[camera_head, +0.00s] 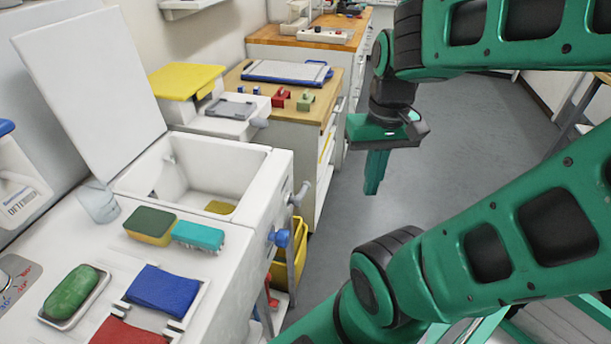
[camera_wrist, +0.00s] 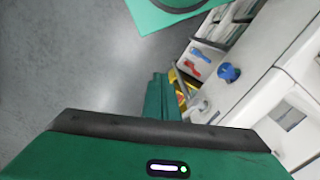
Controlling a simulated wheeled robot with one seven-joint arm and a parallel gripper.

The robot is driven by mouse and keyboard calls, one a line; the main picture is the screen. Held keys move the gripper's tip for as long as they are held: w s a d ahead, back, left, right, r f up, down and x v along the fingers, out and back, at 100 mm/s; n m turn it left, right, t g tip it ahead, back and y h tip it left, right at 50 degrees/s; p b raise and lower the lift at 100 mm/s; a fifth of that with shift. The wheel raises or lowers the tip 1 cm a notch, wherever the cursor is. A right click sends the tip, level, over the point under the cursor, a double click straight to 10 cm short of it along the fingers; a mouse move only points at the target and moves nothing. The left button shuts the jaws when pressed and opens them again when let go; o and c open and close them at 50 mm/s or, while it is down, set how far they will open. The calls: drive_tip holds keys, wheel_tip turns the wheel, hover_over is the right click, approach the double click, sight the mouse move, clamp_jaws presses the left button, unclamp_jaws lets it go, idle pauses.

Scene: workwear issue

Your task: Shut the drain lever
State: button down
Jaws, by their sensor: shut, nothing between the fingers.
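My gripper (camera_head: 375,186) is shut and empty, pointing down over the floor to the right of the white sink cabinet (camera_head: 235,285). In the wrist view its closed fingers (camera_wrist: 160,80) are apart from the cabinet front. A grey lever-like handle (camera_head: 300,194) sticks out from the cabinet front near the basin; it appears to show in the wrist view too (camera_wrist: 200,108). A blue knob (camera_head: 279,238) is on the same front, also in the wrist view (camera_wrist: 229,73). I cannot tell for certain which is the drain lever. Neither is touched by my gripper.
The basin (camera_head: 267,160) has its white lid (camera_head: 90,75) raised. A yellow bin (camera_head: 298,250) sits low by the cabinet front. Grey floor (camera_head: 440,150) around my gripper is clear.

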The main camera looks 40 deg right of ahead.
drive_tip(key=w+r+n, duration=0.1)
drive_tip(key=w+n, duration=0.4)
drive_tip(key=w, duration=0.4)
drive_tip(key=n+y, duration=0.3)
drive_tip(key=n, duration=0.4)
hover_over(304, 186)
drive_tip(key=s+d, duration=0.2)
drive_tip(key=d, duration=0.2)
drive_tip(key=shift+w+d+f+n, duration=0.3)
drive_tip(key=shift+w+f+n, duration=0.3)
drive_tip(key=shift+n, duration=0.1)
drive_tip(key=shift+f, duration=0.1)
drive_tip(key=x, duration=1.3)
drive_tip(key=shift+w+a+f, duration=0.1)
drive_tip(key=shift+w+f, duration=0.15)
drive_tip(key=shift+f, duration=0.15)
